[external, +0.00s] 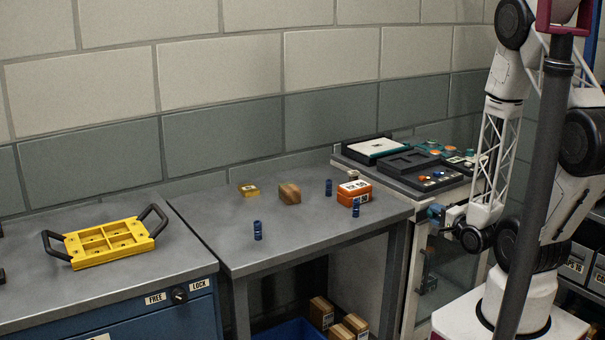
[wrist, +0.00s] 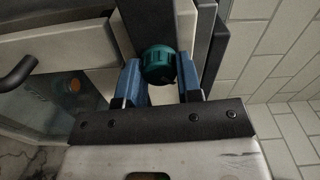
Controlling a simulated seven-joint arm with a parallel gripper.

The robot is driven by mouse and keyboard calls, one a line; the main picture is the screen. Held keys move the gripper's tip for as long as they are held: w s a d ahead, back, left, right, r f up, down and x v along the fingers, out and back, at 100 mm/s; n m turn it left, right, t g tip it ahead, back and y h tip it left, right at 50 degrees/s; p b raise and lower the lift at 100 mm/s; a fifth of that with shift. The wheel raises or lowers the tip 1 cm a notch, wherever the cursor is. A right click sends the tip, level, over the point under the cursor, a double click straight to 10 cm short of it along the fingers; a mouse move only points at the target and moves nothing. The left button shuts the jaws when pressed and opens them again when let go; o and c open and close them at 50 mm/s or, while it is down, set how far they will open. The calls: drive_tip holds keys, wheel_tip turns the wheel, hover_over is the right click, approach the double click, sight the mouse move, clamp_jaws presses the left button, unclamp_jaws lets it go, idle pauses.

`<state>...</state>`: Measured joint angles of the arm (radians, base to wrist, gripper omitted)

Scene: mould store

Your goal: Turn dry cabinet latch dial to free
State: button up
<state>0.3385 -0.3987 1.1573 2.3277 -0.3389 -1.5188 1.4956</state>
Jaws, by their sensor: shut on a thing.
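A teal ribbed round dial (wrist: 157,66) sits between the two blue fingers of my gripper (wrist: 159,74) in the wrist view. The fingers are shut on its sides. No pointer mark or label for this dial can be made out. In the external view my gripper (external: 437,213) is at the upper front of the pale cabinet with a glass door (external: 428,270), below its worktop edge. The gripper hides the dial there.
A dark door handle (external: 426,272) is just below my gripper; it also shows in the wrist view (wrist: 18,76). Black trays (external: 408,163) lie on the cabinet top. Another dial (external: 180,295), labelled FREE and LOCK, is on the blue cabinet at left.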

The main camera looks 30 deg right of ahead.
drive_tip(key=o, duration=0.9)
drive_tip(key=shift+o, duration=0.2)
drive_tip(key=shift+s, duration=0.2)
drive_tip(key=s, duration=0.7)
drive_tip(key=shift+s, duration=0.2)
idle(0.5)
